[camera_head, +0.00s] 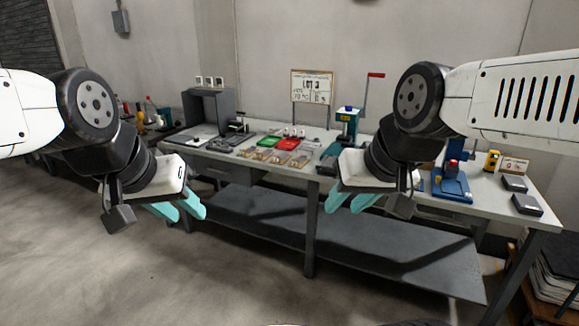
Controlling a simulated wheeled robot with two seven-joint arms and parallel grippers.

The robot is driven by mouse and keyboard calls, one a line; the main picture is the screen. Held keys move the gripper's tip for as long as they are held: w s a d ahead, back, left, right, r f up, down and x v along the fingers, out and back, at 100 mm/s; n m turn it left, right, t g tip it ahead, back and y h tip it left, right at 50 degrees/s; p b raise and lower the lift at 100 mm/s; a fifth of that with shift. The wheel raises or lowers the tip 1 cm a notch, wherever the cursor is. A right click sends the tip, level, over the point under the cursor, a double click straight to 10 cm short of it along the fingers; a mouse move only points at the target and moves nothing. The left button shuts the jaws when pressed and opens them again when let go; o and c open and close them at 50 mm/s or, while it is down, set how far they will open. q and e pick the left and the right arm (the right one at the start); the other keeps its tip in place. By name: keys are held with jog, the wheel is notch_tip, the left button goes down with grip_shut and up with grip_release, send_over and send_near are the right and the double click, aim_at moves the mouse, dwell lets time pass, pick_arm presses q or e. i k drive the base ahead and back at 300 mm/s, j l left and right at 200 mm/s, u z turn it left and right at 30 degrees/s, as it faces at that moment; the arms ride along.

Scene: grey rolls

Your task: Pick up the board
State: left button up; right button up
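I cannot tell which of these is the board. A framed sign board (312,86) with dark markings stands upright at the back of the bench. My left gripper (187,214) has its teal fingers apart, empty, in front of the bench's left part. My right gripper (342,208) is also open and empty, in front of the bench's front edge. Both point down and touch nothing.
A grey open-fronted box (208,108) stands at the bench's left. A teal press with a red-handled lever (347,122) stands behind my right gripper. A blue fixture (452,182) and dark blocks (526,204) are at the right. A lower shelf (400,262) lies below. The floor at front left is clear.

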aim_at(245, 153)
jog(key=i+u, duration=0.2)
jog(key=i, duration=2.7)
